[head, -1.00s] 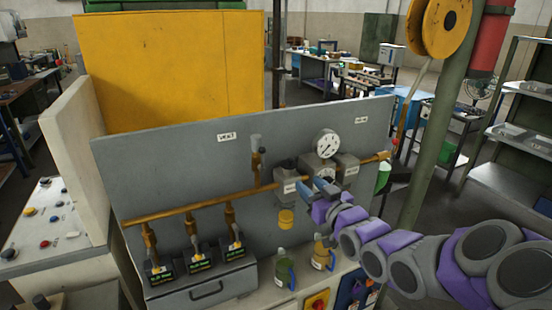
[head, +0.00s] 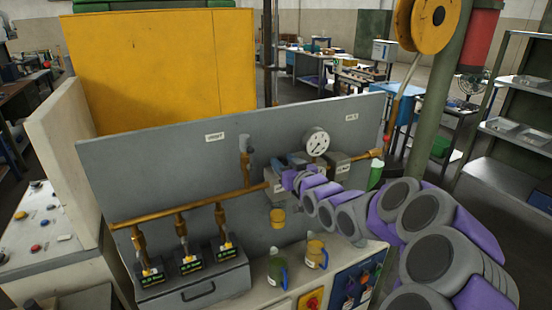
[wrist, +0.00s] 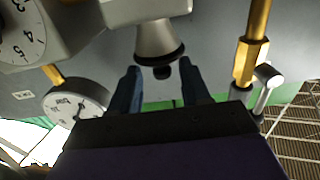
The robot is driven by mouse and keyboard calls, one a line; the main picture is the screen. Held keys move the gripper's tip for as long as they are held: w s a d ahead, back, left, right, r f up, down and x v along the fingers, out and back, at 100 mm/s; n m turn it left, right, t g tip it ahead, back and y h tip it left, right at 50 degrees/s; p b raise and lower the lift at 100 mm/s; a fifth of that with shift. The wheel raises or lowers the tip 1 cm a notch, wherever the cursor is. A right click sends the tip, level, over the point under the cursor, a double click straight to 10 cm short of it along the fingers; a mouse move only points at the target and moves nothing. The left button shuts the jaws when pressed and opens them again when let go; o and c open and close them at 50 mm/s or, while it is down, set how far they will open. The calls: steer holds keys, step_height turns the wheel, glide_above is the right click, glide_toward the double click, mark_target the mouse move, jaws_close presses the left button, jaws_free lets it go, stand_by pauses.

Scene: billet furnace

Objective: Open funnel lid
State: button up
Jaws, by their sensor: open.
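My gripper (head: 285,168) is at the grey box units on the upright panel, above the left unit. In the wrist view my gripper (wrist: 161,78) shows two blue-grey fingers, apart and open. A grey funnel (wrist: 155,38) with a dark lid (wrist: 159,57) shows just past the fingertips. A small dark knob on the lid lies about between the tips, and I cannot tell whether a finger touches it. The wrist picture appears upside down. The lid looks closed on the funnel. In the head view the funnel is not clearly visible beside my gripper.
A round gauge (head: 317,142) stands close right of my gripper, and gauges show in the wrist view (wrist: 77,106). A brass pipe (head: 180,208) with a silver-topped upright valve (head: 247,158) runs on the left. Mugs (head: 277,268) stand on the counter below. The panel (head: 200,160) stands behind.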

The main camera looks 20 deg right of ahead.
mark_target(281, 160)
steer(key=shift+w+d+f, duration=0.1)
steer(key=shift+w+d, duration=0.2)
steer(key=shift+w, duration=0.3)
steer(key=shift+w+d, duration=0.25)
steer(key=shift+w, duration=0.3)
steer(key=shift+w+a, duration=0.2)
steer(key=shift+w, duration=0.15)
steer(key=shift+w+a, duration=0.65)
steer(key=shift+a, duration=0.35)
steer(key=shift+s+r, duration=0.1)
steer(key=shift+r, duration=0.1)
steer(key=shift+d+f, duration=0.1)
steer(key=shift+d, duration=0.35)
steer(key=shift+c, duration=0.3)
steer(key=shift+d, duration=0.4)
steer(key=c, duration=0.3)
steer(key=shift+a, duration=0.45)
steer(key=c, duration=0.4)
jaws_close()
